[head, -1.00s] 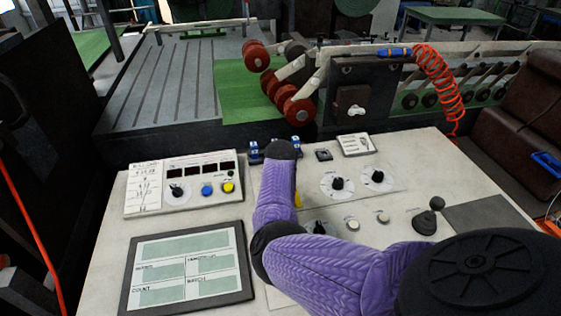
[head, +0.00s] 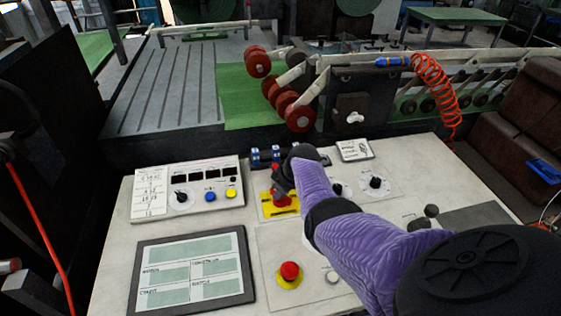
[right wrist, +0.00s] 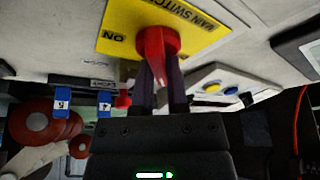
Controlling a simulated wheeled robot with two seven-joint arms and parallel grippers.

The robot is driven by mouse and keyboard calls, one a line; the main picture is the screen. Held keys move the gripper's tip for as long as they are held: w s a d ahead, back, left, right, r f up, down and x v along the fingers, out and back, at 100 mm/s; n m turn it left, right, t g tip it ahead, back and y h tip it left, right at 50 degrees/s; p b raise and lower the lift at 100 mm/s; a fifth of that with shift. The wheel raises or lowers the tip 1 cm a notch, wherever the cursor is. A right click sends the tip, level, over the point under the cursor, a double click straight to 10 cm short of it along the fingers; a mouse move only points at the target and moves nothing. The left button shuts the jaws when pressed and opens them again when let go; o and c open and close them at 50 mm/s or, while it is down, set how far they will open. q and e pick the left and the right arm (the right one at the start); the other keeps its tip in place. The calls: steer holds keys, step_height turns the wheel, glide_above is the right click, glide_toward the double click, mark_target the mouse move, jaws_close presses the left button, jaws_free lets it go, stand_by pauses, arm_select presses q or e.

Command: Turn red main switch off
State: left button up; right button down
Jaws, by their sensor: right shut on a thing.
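The red main switch (head: 276,187) sits on a yellow plate (head: 268,207) near the far middle of the white control panel. My right gripper (head: 284,181) is at the switch, partly covered by my purple-sleeved arm. In the right wrist view, the red switch handle (right wrist: 156,48) stands out from the yellow plate (right wrist: 120,30), which reads "MAIN SWITCH" and "ON". The dark fingers of my right gripper (right wrist: 161,88) are on both sides of the handle, shut on it. The handle's exact angle is hard to tell. My left gripper is out of view.
A red button (head: 289,270) on a yellow base is on the near panel. A screen (head: 190,270) lies at the left, and a box with blue and yellow buttons (head: 210,195) behind it. Black knobs (head: 375,182) are right of the switch.

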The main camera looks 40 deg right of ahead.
steer(key=shift+n, duration=0.5)
steer(key=shift+y, duration=0.3)
steer(key=c, duration=0.7)
jaws_free()
steer(key=shift+o, duration=0.3)
steer(key=p+v, duration=0.6)
steer(key=v, duration=0.3)
steer(key=shift+w+r, duration=0.1)
steer(key=shift+w, duration=0.05)
steer(key=shift+s+r, duration=0.25)
steer(key=shift+r, duration=0.1)
